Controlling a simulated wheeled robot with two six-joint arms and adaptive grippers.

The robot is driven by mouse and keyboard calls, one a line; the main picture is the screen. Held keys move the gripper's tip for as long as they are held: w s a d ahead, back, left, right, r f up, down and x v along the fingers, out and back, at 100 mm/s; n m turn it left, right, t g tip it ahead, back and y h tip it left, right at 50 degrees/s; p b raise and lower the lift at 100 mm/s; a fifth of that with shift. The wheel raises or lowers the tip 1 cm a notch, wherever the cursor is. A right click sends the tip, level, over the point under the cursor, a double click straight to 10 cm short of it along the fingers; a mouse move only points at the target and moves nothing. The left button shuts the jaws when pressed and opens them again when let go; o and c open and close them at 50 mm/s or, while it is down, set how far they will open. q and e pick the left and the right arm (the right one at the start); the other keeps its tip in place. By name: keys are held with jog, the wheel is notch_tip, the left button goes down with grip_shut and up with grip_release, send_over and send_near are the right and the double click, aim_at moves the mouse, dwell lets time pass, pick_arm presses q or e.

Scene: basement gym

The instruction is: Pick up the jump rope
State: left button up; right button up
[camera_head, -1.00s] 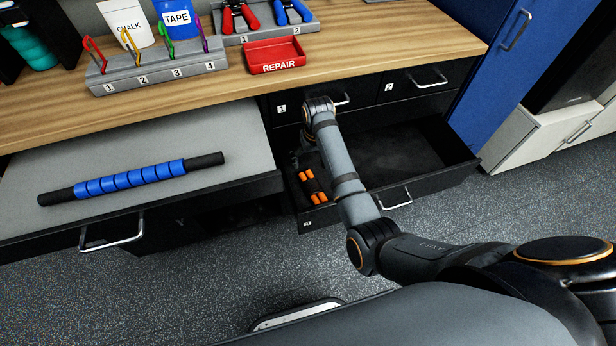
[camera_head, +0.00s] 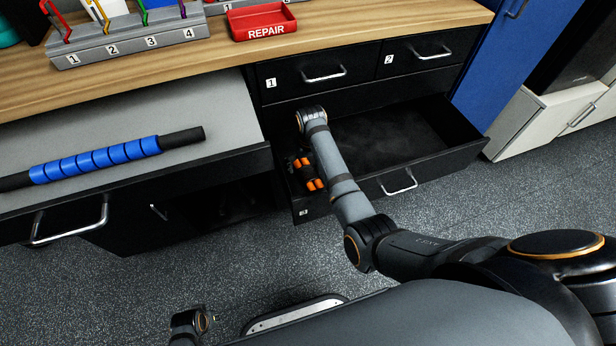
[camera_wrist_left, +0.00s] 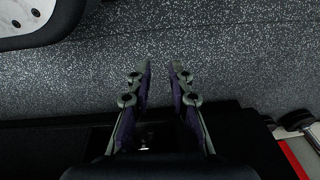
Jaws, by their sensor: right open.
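The likely jump rope, an orange and black item (camera_head: 316,184), lies at the left end of the open lower drawer marked 3 (camera_head: 440,158). My right arm reaches down into that drawer. My right gripper (camera_head: 300,163) is open at the orange pieces, partly hidden by its own wrist and hard to make out against the dark drawer. I cannot tell whether it touches them. In the left wrist view my left gripper (camera_wrist_left: 160,68) is empty, its fingers apart above the speckled floor. Only a bit of my left arm shows at the bottom of the head view.
A blue and black roller stick (camera_head: 95,160) lies on the grey surface at left. The wooden bench (camera_head: 350,30) holds a red REPAIR tray (camera_head: 262,22) and a numbered grey rack (camera_head: 130,40). Closed drawers 1 and 2 are above the open drawer, whose right side is bare.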

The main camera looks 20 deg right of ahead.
aim_at(308, 171)
jog(key=shift+w+f, duration=0.1)
jog(key=shift+f, duration=0.5)
jog(key=shift+f+b, duration=0.3)
jog(key=f, duration=0.1)
jog(key=f+b, duration=0.1)
jog(key=f, duration=0.1)
jog(key=w+f+b, duration=0.1)
jog(key=shift+d+f, duration=0.2)
jog(key=shift+d, duration=0.05)
pick_arm(q)
notch_tip(308, 171, up, 8)
jog(key=w+d, duration=0.2)
jog(key=shift+w+d, duration=0.15)
jog(key=shift+w, duration=0.25)
pick_arm(e)
jog(key=c, duration=1.4)
